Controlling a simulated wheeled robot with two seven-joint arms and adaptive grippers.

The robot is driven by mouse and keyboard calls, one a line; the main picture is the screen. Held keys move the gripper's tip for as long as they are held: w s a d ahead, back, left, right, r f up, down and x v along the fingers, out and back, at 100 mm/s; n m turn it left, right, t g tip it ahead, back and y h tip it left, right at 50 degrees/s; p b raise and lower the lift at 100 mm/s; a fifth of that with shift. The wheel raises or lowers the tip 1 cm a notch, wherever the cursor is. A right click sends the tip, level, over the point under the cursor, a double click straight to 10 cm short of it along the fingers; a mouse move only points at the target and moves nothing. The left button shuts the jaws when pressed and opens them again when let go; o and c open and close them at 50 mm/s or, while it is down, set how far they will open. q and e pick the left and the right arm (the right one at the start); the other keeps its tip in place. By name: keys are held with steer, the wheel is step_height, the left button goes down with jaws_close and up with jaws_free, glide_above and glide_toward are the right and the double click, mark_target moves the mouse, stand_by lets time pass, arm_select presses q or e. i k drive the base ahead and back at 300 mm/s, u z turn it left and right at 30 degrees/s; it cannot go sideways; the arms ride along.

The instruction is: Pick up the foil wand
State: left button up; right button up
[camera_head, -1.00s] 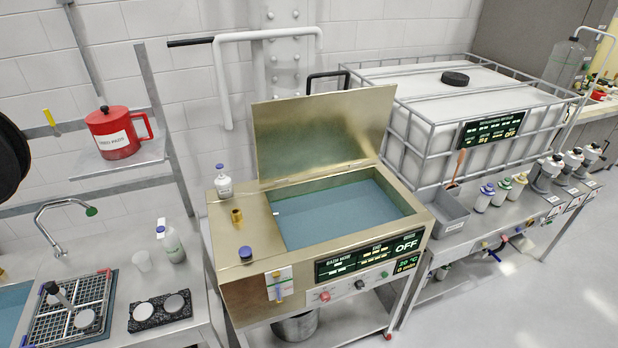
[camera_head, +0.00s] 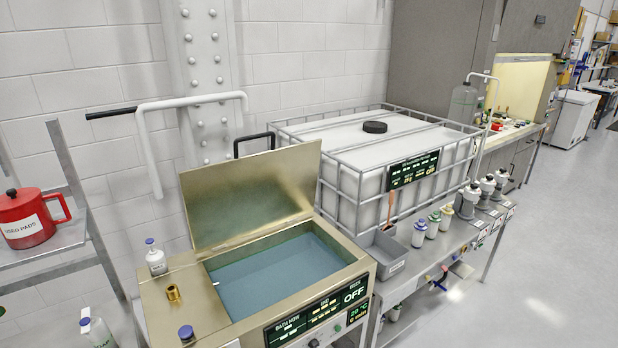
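I cannot make out a foil wand for certain in the head view. A thin brown-handled tool (camera_head: 390,208) stands upright in a grey bin (camera_head: 369,245) on the steel bench; its lower end is hidden in the bin, so I cannot tell what it is. Neither of my grippers is in view.
A brass-coloured bath (camera_head: 166,325) with its lid (camera_head: 250,195) raised holds blue liquid and reads OFF. A caged white tank (camera_head: 350,140) stands behind the bench. Several small bottles (camera_head: 433,224) line the bench. A red pot (camera_head: 25,218) sits on a left shelf. Floor (camera_head: 560,230) at right is clear.

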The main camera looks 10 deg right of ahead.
mark_target(392, 192)
steer(key=z, duration=1.95)
steer(key=i, duration=4.05)
steer(key=u, duration=3.55)
